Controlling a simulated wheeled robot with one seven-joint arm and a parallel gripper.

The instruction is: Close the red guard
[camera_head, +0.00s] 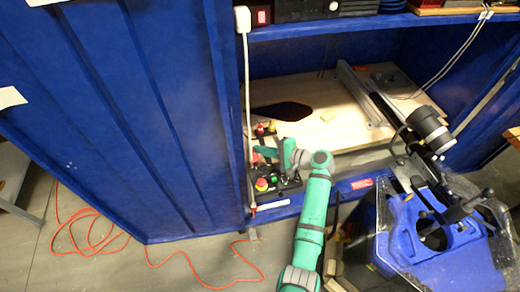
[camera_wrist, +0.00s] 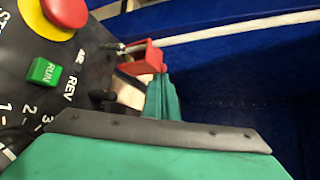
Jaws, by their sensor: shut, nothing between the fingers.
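The red guard (camera_wrist: 143,60) is a small red bracket at the edge of the black control panel (camera_wrist: 62,93) in the wrist view. Its exact angle against the panel is hard to tell. My gripper (camera_wrist: 163,98) is shut and empty, its green fingertips just below the guard in the picture. They look close to it, but I cannot tell whether they touch. In the head view my arm reaches over the dark control box (camera_head: 285,190) at the front of the blue cabinet. The guard is too small to make out surely there.
A red and yellow stop button (camera_wrist: 62,12) and a green RUN button (camera_wrist: 43,71) sit on the panel. A wooden board (camera_head: 335,120) lies inside the cabinet. A blue machine (camera_head: 440,240) stands at right.

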